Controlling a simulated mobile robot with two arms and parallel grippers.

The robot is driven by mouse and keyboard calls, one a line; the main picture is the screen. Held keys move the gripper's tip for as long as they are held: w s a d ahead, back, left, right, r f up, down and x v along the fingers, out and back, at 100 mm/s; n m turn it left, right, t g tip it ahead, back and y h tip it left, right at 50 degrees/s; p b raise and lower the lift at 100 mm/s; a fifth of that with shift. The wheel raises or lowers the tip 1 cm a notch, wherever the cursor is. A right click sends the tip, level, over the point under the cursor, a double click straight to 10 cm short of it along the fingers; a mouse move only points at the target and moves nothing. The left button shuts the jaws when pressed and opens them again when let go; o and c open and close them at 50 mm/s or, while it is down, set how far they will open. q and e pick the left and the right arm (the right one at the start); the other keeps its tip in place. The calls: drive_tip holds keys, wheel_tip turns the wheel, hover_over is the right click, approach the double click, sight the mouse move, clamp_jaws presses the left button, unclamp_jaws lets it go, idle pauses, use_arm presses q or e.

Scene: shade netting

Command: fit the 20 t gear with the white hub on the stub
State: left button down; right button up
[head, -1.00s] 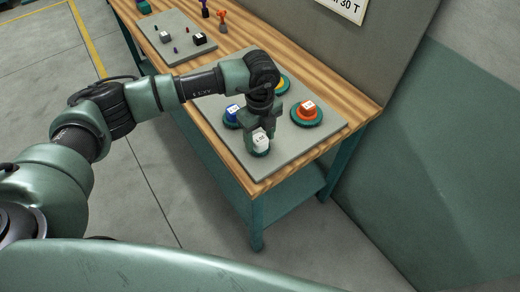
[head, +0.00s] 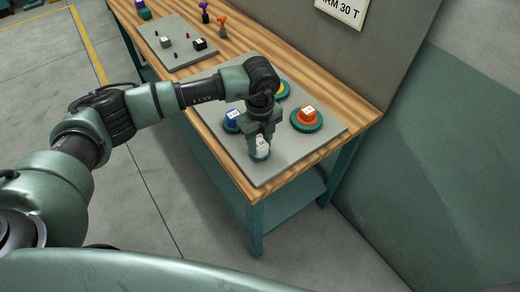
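The gear with the white hub (head: 261,151) stands at the front of a grey board on the bench, its small green toothed rim low around the hub. My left gripper (head: 262,140) points down over this gear, with its fingers beside the white hub and hiding part of it. I cannot tell whether the fingers touch it. A second grey plate (head: 152,33) at the far end carries short dark stubs (head: 173,29), a grey block (head: 165,42) and a black block (head: 200,44). My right gripper is not in view.
On the near board (head: 290,152) stand gears with a blue hub (head: 232,117), an orange hub (head: 309,115) and a yellow hub (head: 284,88). Purple and orange tools (head: 222,25) stand at the back. A grey panel (head: 330,50) rises behind the bench.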

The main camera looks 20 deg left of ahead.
sight(260, 144)
use_arm(q)
drive_tip(key=shift+r+p, duration=0.5)
drive_tip(key=shift+r, duration=0.35)
drive_tip(key=shift+r+p, duration=1)
drive_tip(key=shift+r, duration=1.2)
drive_tip(key=shift+p, duration=0.3)
wheel_tip(260, 144, up, 4)
drive_tip(key=shift+p, duration=1.05)
drive_tip(key=shift+f, duration=0.1)
